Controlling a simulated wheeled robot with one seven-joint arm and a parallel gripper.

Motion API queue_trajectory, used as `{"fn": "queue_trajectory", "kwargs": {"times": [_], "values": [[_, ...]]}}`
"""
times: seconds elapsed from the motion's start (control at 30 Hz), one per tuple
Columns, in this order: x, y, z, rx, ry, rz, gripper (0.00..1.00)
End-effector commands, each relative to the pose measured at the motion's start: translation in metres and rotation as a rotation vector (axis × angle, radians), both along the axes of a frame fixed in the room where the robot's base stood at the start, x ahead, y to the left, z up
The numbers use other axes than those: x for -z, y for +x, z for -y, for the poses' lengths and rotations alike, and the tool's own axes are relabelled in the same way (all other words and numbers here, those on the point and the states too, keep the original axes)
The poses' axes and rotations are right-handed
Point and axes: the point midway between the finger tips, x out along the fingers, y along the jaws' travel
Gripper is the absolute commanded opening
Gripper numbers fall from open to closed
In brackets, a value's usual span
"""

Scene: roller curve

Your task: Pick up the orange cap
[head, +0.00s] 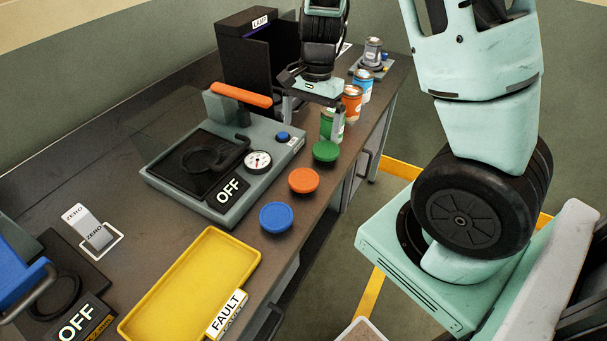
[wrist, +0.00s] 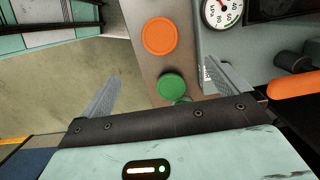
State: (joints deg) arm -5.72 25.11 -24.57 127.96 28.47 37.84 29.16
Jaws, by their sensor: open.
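The orange cap (head: 303,180) is a flat round disc lying on the workbench near its front edge, between the blue cap (head: 276,217) and the green cap (head: 326,151). In the wrist view the orange cap (wrist: 160,36) shows at the top centre, beyond my fingertips. The green cap (wrist: 171,87) lies closer, between my two fingers. My gripper (wrist: 168,88) is open and empty, with its fingers wide apart. In the head view my gripper (head: 310,95) is above the bench at the back, near the cans, apart from the orange cap.
A press marked OFF (head: 222,165) with a gauge and orange handle stands left of the caps. Several cans (head: 351,103) stand behind them. A black LAMP box (head: 250,58) is at the back. A yellow FAULT tray (head: 190,285) lies in front.

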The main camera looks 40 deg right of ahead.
Motion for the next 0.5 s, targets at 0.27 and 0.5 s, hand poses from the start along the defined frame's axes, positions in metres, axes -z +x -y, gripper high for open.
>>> {"fn": "queue_trajectory", "kwargs": {"times": [0.27,0.5], "values": [[0.059,-0.004,-0.008,-0.001,0.001,-0.006,1.00],[0.087,-0.005,-0.013,-0.004,0.000,0.000,1.00]]}}
